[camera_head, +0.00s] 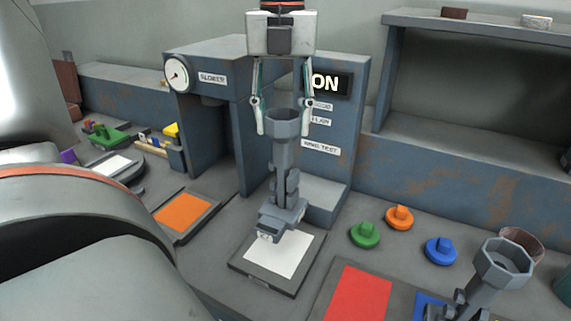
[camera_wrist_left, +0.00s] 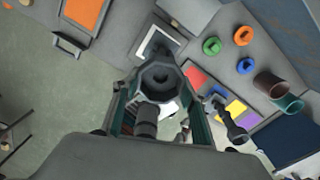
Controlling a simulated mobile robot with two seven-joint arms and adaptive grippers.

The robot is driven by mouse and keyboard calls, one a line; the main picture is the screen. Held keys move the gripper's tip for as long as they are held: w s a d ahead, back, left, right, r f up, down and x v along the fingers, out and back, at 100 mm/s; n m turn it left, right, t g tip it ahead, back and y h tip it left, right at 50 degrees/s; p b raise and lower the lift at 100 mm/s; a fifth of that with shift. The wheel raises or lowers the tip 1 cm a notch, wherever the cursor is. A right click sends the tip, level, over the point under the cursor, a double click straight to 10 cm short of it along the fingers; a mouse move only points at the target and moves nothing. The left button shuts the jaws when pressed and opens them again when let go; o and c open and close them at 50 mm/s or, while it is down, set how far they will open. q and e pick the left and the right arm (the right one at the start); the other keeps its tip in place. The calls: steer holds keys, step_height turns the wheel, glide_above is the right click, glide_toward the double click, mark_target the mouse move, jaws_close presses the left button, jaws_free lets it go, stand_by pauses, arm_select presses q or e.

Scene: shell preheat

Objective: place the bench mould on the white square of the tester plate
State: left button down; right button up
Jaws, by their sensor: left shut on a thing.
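The bench mould (camera_head: 284,160) is a grey, roughly upright tool with a wide octagonal cup on top and a blocky foot. My left gripper (camera_head: 284,122) is shut on its cup, one finger on each side. The foot overlaps the upper left of the white square (camera_head: 290,257) on the dark tester plate (camera_head: 262,284); I cannot tell whether it touches. In the left wrist view the mould's cup (camera_wrist_left: 160,80) lies between the fingers and hides part of the plate; the white square (camera_wrist_left: 158,42) shows beyond it. My right gripper is in neither view.
The blue-grey tester housing (camera_head: 255,130) stands close behind the mould. An orange pad (camera_head: 183,215) lies left. Green (camera_head: 365,235), orange (camera_head: 399,217) and blue (camera_head: 440,250) knobs, a red pad (camera_head: 358,296) and a second grey cup-topped tool (camera_head: 505,262) are at right.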

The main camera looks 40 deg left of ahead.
mark_target(283, 162)
arm_select(q)
steer(key=shift+f+b, duration=0.35)
steer(key=shift+f, duration=4.05)
steer(key=shift+f, duration=0.15)
steer(key=c, duration=1.2)
jaws_free()
steer(key=shift+o, duration=0.2)
step_height(283, 162, up, 12)
steer(key=shift+r+p, duration=0.15)
steer(key=shift+p, duration=0.4)
